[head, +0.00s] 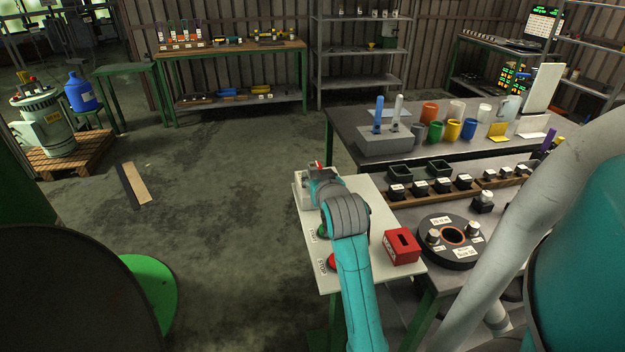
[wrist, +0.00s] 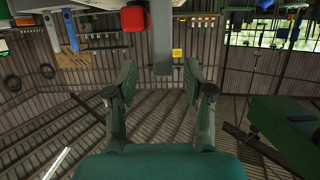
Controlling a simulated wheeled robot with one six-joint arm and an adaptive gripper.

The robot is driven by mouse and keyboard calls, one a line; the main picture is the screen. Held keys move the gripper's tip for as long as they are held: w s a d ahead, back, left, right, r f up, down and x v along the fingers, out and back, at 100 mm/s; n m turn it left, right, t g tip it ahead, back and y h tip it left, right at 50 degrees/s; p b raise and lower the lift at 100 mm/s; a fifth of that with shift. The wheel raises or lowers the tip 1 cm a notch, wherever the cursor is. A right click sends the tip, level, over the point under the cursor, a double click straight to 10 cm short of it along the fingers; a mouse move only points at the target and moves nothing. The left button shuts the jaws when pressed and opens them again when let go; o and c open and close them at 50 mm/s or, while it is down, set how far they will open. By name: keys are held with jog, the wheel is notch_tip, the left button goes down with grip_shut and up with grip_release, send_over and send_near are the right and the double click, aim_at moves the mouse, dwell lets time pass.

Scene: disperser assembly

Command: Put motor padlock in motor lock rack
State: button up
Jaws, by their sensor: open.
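My gripper (wrist: 158,82) is open in the wrist view, with its two dark fingers apart and nothing held between them. In the head view my arm reaches over the pale panel (head: 372,200), and its wrist hides the gripper. A small red and white part (head: 319,165) shows just past my wrist on a pale box at the panel's far left; I cannot tell whether it is the motor padlock. A red box (head: 403,258) with a dark opening on top stands at the panel's right edge; it may be the motor lock rack. A red block (wrist: 132,18) shows beyond the fingers in the wrist view.
Green START (head: 322,231) and red STOP (head: 329,262) buttons sit on the panel beside my arm. A round dark holder (head: 447,255) stands right of the red box. The grey table (head: 350,128) behind holds cups and a grey block (head: 385,142). Floor at left is mostly clear.

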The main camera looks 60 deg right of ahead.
aim_at(314, 172)
jog(key=x, duration=0.5)
jog(key=shift+w+r, duration=0.2)
jog(key=shift+r, duration=0.15)
grip_shut()
